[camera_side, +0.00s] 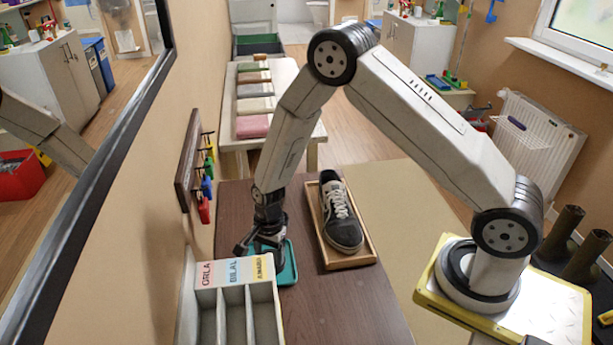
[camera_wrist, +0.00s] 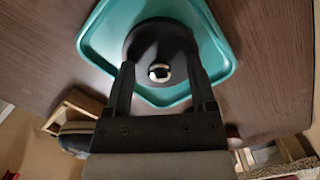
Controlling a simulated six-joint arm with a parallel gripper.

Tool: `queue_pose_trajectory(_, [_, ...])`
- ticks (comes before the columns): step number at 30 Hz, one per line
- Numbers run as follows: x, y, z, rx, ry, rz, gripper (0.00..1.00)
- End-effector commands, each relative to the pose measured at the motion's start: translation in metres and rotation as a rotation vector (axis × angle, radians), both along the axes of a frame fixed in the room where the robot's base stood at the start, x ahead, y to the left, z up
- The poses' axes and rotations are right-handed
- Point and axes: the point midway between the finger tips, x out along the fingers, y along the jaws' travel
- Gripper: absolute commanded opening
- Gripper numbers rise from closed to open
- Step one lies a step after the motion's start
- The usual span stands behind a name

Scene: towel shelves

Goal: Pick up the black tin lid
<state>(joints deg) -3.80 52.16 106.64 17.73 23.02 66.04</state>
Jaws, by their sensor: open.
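The black tin lid (camera_wrist: 157,38) is round and dark, with a small shiny knob, and lies on a teal tray (camera_wrist: 222,72) in the wrist view. My gripper (camera_wrist: 161,66) is open, with its two fingers on either side of the knob and overlapping the lid's near edge in the picture. I cannot tell whether the fingers touch the lid. In the side view my gripper (camera_side: 262,243) is low over the teal tray (camera_side: 289,272), which sits on the brown table. The lid cannot be made out there, behind my gripper.
A wooden tray (camera_side: 368,255) holding a black shoe (camera_side: 341,222) stands right of the teal tray. A white divided box (camera_side: 233,305) with name labels is in front. A wall rack (camera_side: 189,165) with coloured hanging items is to the left. The table's front right (camera_side: 360,310) is clear.

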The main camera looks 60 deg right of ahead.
Motion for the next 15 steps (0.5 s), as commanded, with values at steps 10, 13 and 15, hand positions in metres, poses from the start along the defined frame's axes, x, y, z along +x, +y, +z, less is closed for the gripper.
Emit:
queue_pose_trajectory(10, [0.0,0.0,0.0003,0.0,0.0,0.0,0.72])
queue_pose_trajectory(13, [0.0,0.0,0.0004,0.0,0.0,-0.001,0.66])
queue_pose_trajectory(15, [0.0,0.0,0.0004,0.0,0.0,-0.001,0.44])
